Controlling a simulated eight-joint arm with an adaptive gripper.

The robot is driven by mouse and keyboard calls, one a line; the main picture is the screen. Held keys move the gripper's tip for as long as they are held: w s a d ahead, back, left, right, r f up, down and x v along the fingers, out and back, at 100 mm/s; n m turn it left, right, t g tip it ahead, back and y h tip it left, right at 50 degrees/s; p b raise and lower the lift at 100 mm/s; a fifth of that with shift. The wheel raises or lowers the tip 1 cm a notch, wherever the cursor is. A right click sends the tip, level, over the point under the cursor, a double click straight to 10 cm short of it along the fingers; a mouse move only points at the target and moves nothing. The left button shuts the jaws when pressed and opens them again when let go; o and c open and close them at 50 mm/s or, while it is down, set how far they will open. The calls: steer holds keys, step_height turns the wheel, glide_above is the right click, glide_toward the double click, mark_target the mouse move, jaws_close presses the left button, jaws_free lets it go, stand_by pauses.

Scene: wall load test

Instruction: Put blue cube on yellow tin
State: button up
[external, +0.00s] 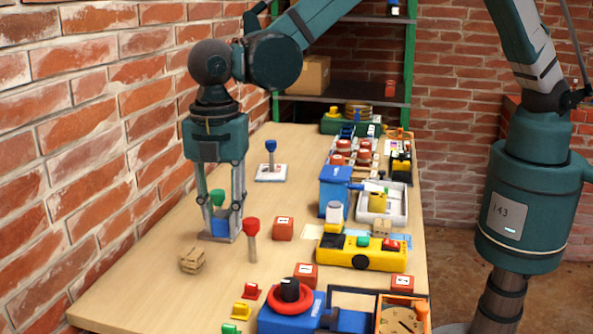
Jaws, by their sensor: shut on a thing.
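My gripper (220,236) points straight down over the left part of the table, its fingers around a blue cube (219,224). The cube sits low between the fingertips, close to the tabletop; I cannot tell whether it touches it. A green knob (217,197) shows between the fingers above the cube. A small yellow tin-like object (378,202) is at the white tray on the right, well away from my gripper. I cannot be sure that it is the tin.
A red-topped peg (251,228) stands just right of my gripper, with a red block (283,229) beyond it. A wooden block (192,260) lies at front left. A blue box (335,190), yellow case (362,252) and white tray (398,205) crowd the right side.

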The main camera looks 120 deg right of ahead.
steer(key=s+d+r, duration=0.3)
steer(key=s+d, duration=0.2)
steer(key=s, duration=0.6)
steer(key=r+m+b, duration=0.1)
steer(key=m+b, duration=0.1)
glide_above(378, 194)
steer(key=shift+w+f, duration=0.1)
steer(key=shift+f+b, duration=0.35)
steer(key=shift+f, duration=2.5)
steer(key=shift+f+b, duration=0.45)
steer(key=shift+f, duration=1.6)
steer(key=shift+f, duration=0.2)
